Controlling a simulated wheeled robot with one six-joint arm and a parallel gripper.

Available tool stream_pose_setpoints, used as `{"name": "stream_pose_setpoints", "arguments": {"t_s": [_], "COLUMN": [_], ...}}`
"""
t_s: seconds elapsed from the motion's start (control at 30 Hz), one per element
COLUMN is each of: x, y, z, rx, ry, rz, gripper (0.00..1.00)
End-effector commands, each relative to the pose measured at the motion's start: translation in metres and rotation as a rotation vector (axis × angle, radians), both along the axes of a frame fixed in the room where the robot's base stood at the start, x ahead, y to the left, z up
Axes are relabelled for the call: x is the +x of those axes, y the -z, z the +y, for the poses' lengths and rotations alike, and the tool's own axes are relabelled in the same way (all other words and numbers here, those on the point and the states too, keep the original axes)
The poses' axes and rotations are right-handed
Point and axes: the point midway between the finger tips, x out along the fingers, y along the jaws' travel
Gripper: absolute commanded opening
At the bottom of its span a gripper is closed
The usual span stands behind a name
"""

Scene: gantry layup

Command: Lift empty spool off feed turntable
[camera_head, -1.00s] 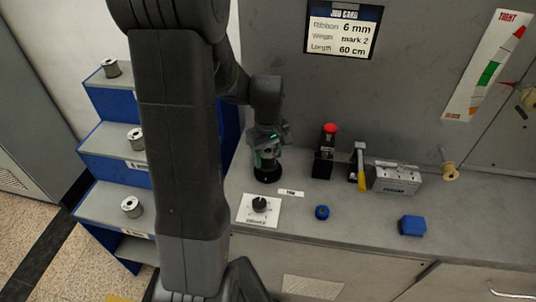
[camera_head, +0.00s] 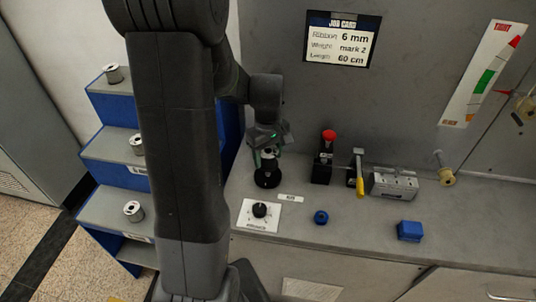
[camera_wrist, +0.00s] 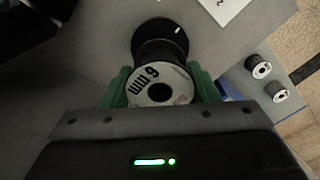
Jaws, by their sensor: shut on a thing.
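A metal spool (camera_wrist: 182,80) with a pale flange marked "6 mm" and a dark centre hole is between the green fingers of my gripper (camera_wrist: 160,90) in the wrist view. The fingers are shut on it from both sides. In the head view the small silver spool (camera_head: 268,153) shows under my gripper (camera_head: 268,137). The round black feed turntable (camera_head: 267,179) is directly below it on the bench. The turntable also shows behind the spool in the wrist view (camera_wrist: 160,32). I cannot tell how large any gap between them is.
A blue stepped rack (camera_head: 110,145) at left carries several spools. A dial plate (camera_head: 259,215), a red-button device (camera_head: 323,160), a yellow-handled lever (camera_head: 360,180), a grey block (camera_head: 394,185) and a blue block (camera_head: 410,231) are on the bench. A job card (camera_head: 341,40) hangs above.

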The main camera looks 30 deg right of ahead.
Motion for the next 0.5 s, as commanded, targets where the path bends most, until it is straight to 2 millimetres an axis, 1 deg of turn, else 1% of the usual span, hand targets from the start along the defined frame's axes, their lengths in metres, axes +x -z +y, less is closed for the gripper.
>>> {"name": "stream_pose_setpoints", "arguments": {"t_s": [0.5], "x": [0.0], "y": [-0.014], "z": [0.0], "rx": [0.0], "ry": [0.0], "rz": [0.0], "gripper": [0.25]}}
